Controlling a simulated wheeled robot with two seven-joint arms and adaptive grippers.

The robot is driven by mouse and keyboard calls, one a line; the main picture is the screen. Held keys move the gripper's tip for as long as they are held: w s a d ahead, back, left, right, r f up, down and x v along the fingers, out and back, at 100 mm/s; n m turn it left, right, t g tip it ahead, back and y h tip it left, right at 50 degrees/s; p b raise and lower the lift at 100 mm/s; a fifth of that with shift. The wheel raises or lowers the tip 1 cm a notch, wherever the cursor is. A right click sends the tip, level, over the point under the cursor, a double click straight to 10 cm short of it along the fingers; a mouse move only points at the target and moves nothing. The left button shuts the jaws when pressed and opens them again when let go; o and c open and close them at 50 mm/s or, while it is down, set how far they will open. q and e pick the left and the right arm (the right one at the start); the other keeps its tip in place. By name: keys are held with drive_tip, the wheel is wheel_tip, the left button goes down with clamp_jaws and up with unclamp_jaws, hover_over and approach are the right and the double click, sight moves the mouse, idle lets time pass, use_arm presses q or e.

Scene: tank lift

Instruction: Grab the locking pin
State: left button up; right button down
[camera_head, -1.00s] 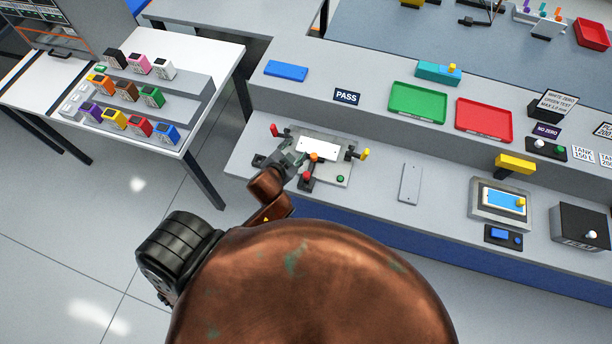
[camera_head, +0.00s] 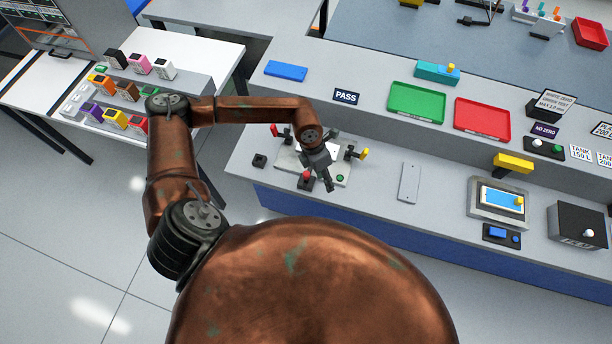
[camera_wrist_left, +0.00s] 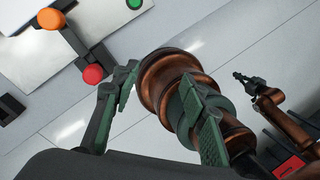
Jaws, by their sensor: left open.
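The grey fixture plate (camera_head: 288,158) lies on the front bench in the head view. A black bracket (camera_wrist_left: 90,48) at its front edge carries an orange knob (camera_wrist_left: 51,18) and a red knob (camera_wrist_left: 93,73). The red knob also shows in the head view (camera_head: 307,174); my gripper hides the orange one. I cannot tell which part is the locking pin. My left gripper (camera_head: 329,186) is above the fixture's front edge. Its fingers (camera_wrist_left: 158,112) are apart and empty, to the right of the red knob in the wrist view. My right gripper (camera_wrist_left: 242,77) appears small; its jaws are unclear.
A red-handled clamp (camera_head: 275,130) and a yellow-handled clamp (camera_head: 363,154) flank the fixture. A green button (camera_head: 340,178) is near its front right, and a black block (camera_head: 260,160) stands at left. A grey plate (camera_head: 409,182) lies farther right, with clear bench around it.

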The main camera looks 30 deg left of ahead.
sight(306, 174)
use_arm(q)
drive_tip(key=a+y, duration=0.1)
drive_tip(key=a, duration=0.2)
drive_tip(key=w+a+y, duration=0.1)
drive_tip(key=a, duration=0.2)
drive_tip(key=a+y, duration=0.1)
drive_tip(key=a, duration=0.2)
drive_tip(key=shift+w+f, duration=0.2)
drive_tip(key=shift+w, duration=0.05)
drive_tip(key=shift+f, duration=0.35)
drive_tip(key=f, duration=0.2)
drive_tip(key=f+p, duration=0.1)
drive_tip(key=f, duration=0.1)
drive_tip(key=d+f, duration=0.1)
drive_tip(key=f, duration=0.1)
drive_tip(key=shift+w+f+p, duration=0.15)
drive_tip(key=shift+f+p, duration=0.15)
drive_tip(key=shift+f, duration=0.05)
clamp_jaws()
